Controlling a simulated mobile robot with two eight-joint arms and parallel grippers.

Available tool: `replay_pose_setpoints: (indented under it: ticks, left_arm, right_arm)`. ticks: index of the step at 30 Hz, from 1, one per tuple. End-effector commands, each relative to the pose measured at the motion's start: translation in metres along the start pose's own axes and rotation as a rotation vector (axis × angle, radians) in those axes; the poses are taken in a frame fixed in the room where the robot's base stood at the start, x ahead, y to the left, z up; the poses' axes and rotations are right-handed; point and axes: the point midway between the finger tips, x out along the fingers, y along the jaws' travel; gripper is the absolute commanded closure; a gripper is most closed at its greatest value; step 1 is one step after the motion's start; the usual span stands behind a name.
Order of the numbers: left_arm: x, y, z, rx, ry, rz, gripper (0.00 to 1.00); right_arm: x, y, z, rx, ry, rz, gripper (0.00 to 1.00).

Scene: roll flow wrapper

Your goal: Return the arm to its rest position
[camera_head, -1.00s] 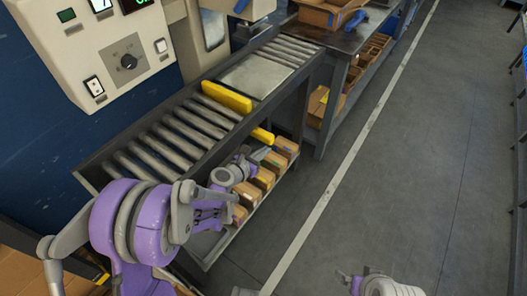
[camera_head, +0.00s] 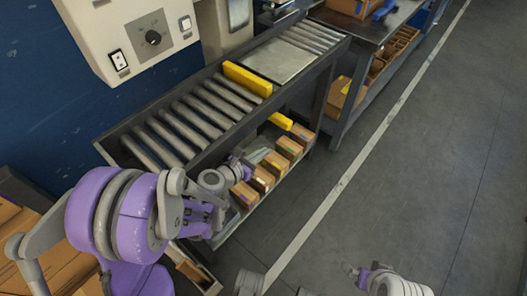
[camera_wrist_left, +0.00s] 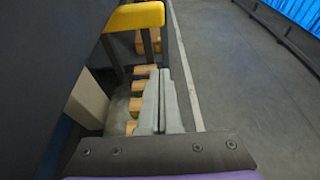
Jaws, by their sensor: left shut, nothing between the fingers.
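My left arm comes in from the lower left with its purple shoulder (camera_head: 110,215) large in front. It bends at the front end of the roller conveyor (camera_head: 200,110). My left gripper (camera_head: 258,153) lies beside the conveyor's lower shelf, close to the small boxes there in the picture; whether it touches them cannot be told. In the left wrist view its two grey fingers (camera_wrist_left: 160,80) are together with nothing between them. Part of my right arm (camera_head: 395,286) shows at the bottom edge; its finger state is unclear.
Several small cardboard boxes (camera_head: 275,163) stand on the lower shelf. A yellow bar (camera_head: 247,79) lies across the rollers, and a yellow piece (camera_head: 281,121) juts from the conveyor's side. A control panel (camera_head: 150,40) is on the machine. The grey floor (camera_head: 420,150) at right is open.

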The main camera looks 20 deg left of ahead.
Motion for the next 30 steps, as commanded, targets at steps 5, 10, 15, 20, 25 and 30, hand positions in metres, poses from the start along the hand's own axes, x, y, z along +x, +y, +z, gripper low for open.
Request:
replay_pose_setpoints:
  ticks: [5, 10, 15, 20, 25, 30]
  left_arm:
    - [0.0, 0.0, 0.0, 0.0, 0.0, 0.0, 1.0]
    - [-0.001, -0.002, 0.001, 0.018, 0.004, -0.003, 1.0]
    - [-0.014, -0.024, 0.007, 0.272, 0.07, -0.055, 1.0]
    - [-0.05, -0.062, 0.006, 0.81, 0.192, -0.195, 1.0]
    - [-0.103, -0.091, -0.009, 1.409, 0.302, -0.41, 1.0]
    - [-0.159, -0.104, -0.03, 1.928, 0.371, -0.667, 1.0]
  right_arm:
    - [0.0, 0.0, 0.0, 0.0, 0.0, 0.0, 0.0]
    - [0.0, 0.0, 0.0, 0.0, 0.0, 0.0, 0.0]
    - [0.0, 0.0, 0.0, 0.0, 0.0, 0.0, 0.0]
    - [0.0, 0.0, 0.0, 0.0, 0.0, 0.0, 0.0]
    - [0.0, 0.0, 0.0, 0.0, 0.0, 0.0, 0.0]
    - [0.0, 0.0, 0.0, 0.0, 0.0, 0.0, 0.0]
